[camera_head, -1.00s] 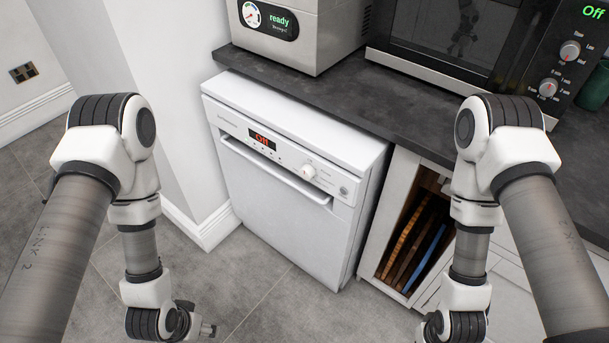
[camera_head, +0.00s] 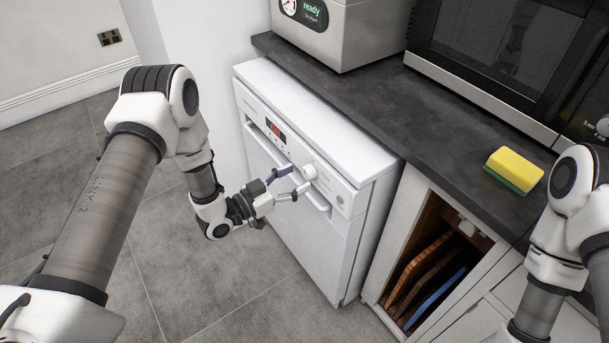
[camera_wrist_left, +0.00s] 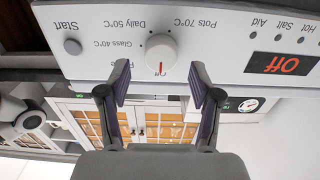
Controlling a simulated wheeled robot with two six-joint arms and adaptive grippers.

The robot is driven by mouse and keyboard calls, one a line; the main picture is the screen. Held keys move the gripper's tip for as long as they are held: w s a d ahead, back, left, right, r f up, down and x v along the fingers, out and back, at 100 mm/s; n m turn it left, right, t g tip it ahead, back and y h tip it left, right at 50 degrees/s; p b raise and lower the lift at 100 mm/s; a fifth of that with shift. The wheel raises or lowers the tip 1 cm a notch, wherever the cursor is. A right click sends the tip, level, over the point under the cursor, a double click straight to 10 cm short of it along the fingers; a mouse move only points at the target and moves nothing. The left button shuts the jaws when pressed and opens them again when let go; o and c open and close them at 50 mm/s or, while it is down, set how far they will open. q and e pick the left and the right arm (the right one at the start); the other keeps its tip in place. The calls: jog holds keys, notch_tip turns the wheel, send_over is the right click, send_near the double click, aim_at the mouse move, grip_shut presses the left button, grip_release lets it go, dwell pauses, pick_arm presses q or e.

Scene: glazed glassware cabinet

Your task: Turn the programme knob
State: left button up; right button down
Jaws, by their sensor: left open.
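The white programme knob (camera_head: 309,172) is on the control panel of the white dishwasher (camera_head: 300,235). In the left wrist view, which is upside down, the knob (camera_wrist_left: 158,52) has its red mark at the picture's lower side. Labels such as Pots 70°C, Daily 50°C and Glass 40°C surround it; another is partly hidden by a finger. The red display (camera_wrist_left: 282,64) reads Off. My left gripper (camera_head: 297,181) is open, its fingertips close to the knob, one towards each side, with nothing between them. I cannot tell whether they touch it. My right gripper is out of view.
A long handle (camera_head: 262,150) runs below the panel, close under my left gripper. The dark worktop (camera_head: 390,120) carries a yellow-green sponge (camera_head: 514,170) and a microwave (camera_head: 500,50). An open compartment with boards (camera_head: 425,265) is to the right. Floor in front is clear.

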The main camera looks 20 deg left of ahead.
aim_at(309, 172)
pick_arm(q)
jog(key=shift+x, duration=0.85)
jog(key=shift+w+d, duration=0.2)
jog(key=shift+w, duration=0.15)
jog(key=c, duration=1.1)
